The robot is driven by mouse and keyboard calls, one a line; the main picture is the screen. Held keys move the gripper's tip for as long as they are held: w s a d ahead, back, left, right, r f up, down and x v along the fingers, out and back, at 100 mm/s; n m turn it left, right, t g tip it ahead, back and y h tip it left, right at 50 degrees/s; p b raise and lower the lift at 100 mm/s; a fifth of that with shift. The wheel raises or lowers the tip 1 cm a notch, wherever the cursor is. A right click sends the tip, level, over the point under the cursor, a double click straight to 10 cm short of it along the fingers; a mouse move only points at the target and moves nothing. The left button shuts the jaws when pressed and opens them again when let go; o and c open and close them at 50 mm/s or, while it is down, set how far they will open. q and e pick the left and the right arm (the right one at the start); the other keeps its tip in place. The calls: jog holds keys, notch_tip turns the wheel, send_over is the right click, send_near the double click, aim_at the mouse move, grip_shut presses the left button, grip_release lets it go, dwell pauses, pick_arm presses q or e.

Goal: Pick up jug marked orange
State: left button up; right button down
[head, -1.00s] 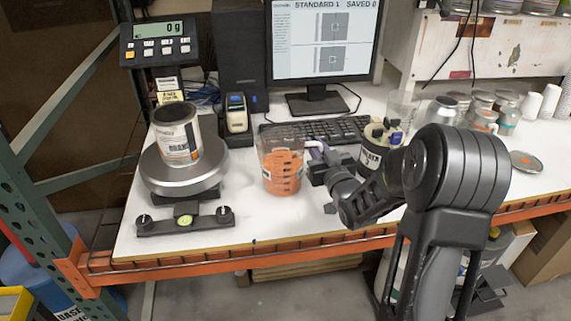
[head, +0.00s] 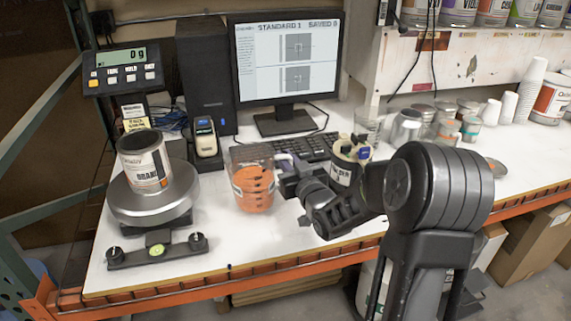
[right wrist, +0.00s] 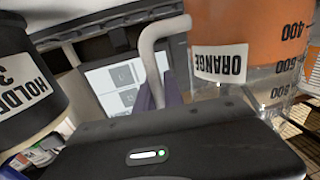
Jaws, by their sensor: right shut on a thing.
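The jug marked orange (head: 252,186) is a clear measuring jug with orange colorant in it. In the head view it stands upright between the scale and my right arm; I cannot tell whether its base touches the bench. In the right wrist view the jug (right wrist: 250,40) is at the upper right, with its ORANGE label upside down and a pale bent handle. My right gripper (head: 286,166) comes from the right and is shut on that handle. Its purple fingers show beside the handle in the right wrist view. My left gripper is not in view.
A scale (head: 125,212) carrying a can (head: 144,165) is left of the jug. A holder (head: 350,158) with bottles is behind my right arm. The keyboard (head: 275,150) and monitor (head: 286,58) are behind the jug. Bare bench lies in front of it, up to the orange edge.

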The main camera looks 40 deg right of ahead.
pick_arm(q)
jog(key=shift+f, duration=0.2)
pick_arm(e)
notch_tip(320, 180, up, 8)
dwell(0.5)
jog(key=shift+r, duration=0.1)
dwell(0.8)
